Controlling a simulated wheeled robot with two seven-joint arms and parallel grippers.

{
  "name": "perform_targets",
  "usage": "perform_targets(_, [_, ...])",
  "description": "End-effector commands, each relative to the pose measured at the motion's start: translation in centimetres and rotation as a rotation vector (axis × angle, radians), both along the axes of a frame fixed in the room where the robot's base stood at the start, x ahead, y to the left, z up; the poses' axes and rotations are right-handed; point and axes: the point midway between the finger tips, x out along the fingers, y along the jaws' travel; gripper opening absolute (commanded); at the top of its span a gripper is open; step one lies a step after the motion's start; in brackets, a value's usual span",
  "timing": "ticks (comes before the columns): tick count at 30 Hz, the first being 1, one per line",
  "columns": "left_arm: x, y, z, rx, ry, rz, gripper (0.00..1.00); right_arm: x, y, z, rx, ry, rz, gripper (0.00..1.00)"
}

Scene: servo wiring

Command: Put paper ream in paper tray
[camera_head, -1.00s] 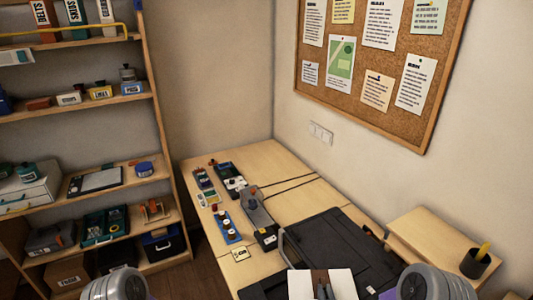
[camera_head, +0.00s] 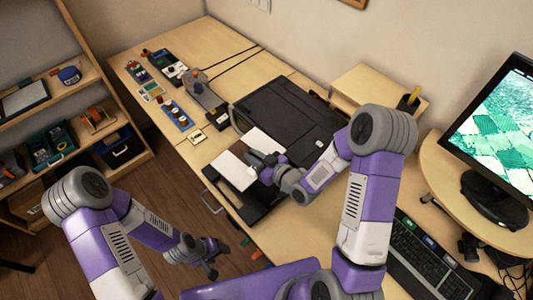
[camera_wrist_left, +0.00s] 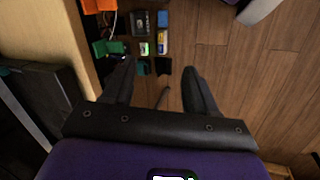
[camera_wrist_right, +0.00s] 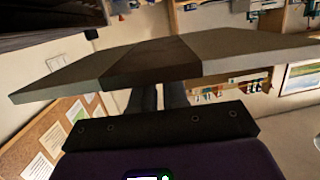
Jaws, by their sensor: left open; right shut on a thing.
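The paper ream (camera_head: 232,171) is white with a brown band around its middle. My right gripper (camera_head: 258,160) is shut on it at the band, over the front of the black printer (camera_head: 290,115). In the right wrist view the ream (camera_wrist_right: 225,55) spans above the fingers (camera_wrist_right: 159,92). The black paper tray (camera_head: 250,212) shows below the ream, sticking out from the printer's front. I cannot tell whether the ream touches it. My left gripper (camera_head: 213,262) is open and empty beyond the desk edge, above the floor; its fingers (camera_wrist_left: 160,66) are apart in the left wrist view.
Small devices (camera_head: 180,112) stand at the desk's far left. A wooden stand (camera_head: 380,85) with a pen cup (camera_head: 408,102) is right of the printer. A monitor (camera_head: 495,150) and keyboard (camera_head: 435,260) are at the right.

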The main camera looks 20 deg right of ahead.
Motion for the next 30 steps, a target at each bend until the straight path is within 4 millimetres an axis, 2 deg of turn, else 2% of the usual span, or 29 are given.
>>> perform_targets(9, [0.0,0.0,0.0,0.0,0.0,0.0,0.57,0.2,4.4,0.6,-0.002,-0.004,0.305,0.0])
perform_targets(15, [0.0,0.0,0.0,0.0,0.0,0.0,0.57,0.1,6.4,0.8,0.001,-0.003,0.445,0.0])
perform_targets(19, [0.0,0.0,0.0,0.0,0.0,0.0,0.57,0.1,7.2,0.9,0.002,-0.002,0.496,0.0])
perform_targets(22, [0.1,0.0,0.0,0.0,0.001,0.001,0.45,0.0,7.4,0.9,0.002,0.0,0.516,0.0])
perform_targets(26, [0.7,0.1,0.2,0.0,0.027,0.011,0.45,0.0,7.5,0.9,0.001,0.0,0.523,0.0])
perform_targets(30, [2.2,0.5,1.0,0.006,0.097,0.043,0.45,0.0,7.5,1.0,0.001,-0.001,0.522,0.0])
